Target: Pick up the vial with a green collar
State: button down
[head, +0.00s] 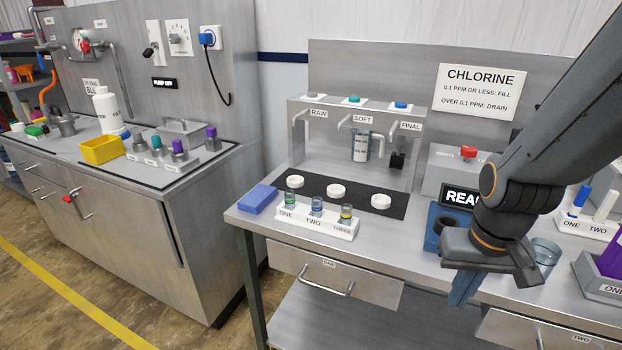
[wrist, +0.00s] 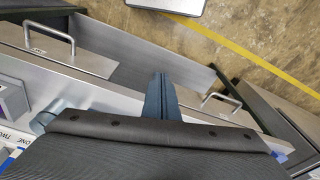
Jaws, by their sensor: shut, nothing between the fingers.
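A vial with a green collar (head: 291,198) stands upright in slot ONE of a white rack (head: 318,226) on the steel bench in the head view. A vial with a blue collar (head: 317,205) stands in slot TWO and a vial with a yellow collar (head: 346,212) in slot THREE. My gripper (head: 462,292) is at the front edge of the bench, well to the right of the rack. Its blue fingers (wrist: 160,98) are pressed together with nothing between them in the wrist view. The vials do not show in the wrist view.
A blue block (head: 258,199) lies left of the rack. Several white discs lie on the black mat (head: 311,190) behind it. A blue device (head: 436,238) and a glass beaker (head: 544,252) stand near my gripper. Drawer handles (head: 326,283) stick out below the bench edge.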

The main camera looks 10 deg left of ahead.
aim_at(290, 200)
jog(key=k, duration=1.2)
jog(key=u, duration=0.55)
jog(key=i, duration=0.4)
jog(key=u, duration=0.85)
jog(key=i, duration=1.3)
jog(key=z, duration=0.7)
jog(key=i, duration=0.6)
jog(key=z, duration=0.6)
